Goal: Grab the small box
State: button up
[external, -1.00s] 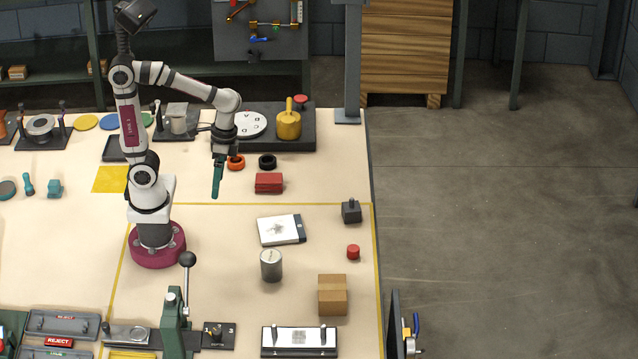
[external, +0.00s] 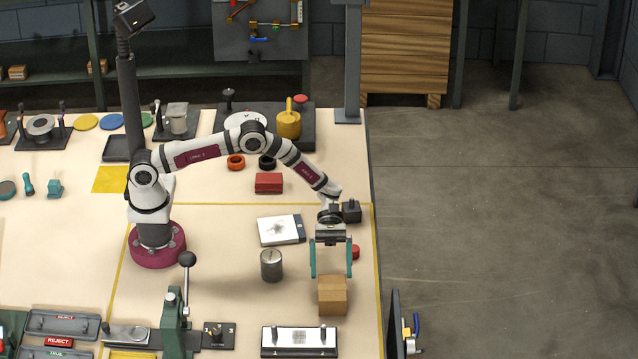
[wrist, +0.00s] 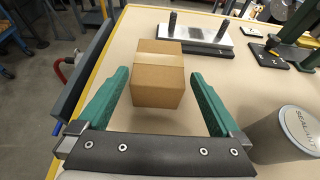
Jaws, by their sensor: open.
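The small box (external: 332,297) is a brown cardboard box standing on the table near its right edge. In the wrist view the box (wrist: 158,75) sits between and a little beyond the two green fingers. My gripper (external: 331,276) is open and empty, with its fingers just above and behind the box in the external view. It also shows in the wrist view (wrist: 160,80), its fingers spread wider than the box. I see no contact between the fingers and the box.
A grey sealant can (external: 271,265) stands left of the box. A white plate with two dark posts (external: 299,340) lies in front. A red cylinder (external: 355,251) and a dark block (external: 351,211) are behind. A dark upright panel (external: 395,325) is at the table's right edge.

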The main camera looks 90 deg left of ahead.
aim_at(332, 283)
jog(key=x, duration=0.6)
jog(key=shift+w, duration=0.1)
jog(key=shift+r, duration=0.1)
grip_shut()
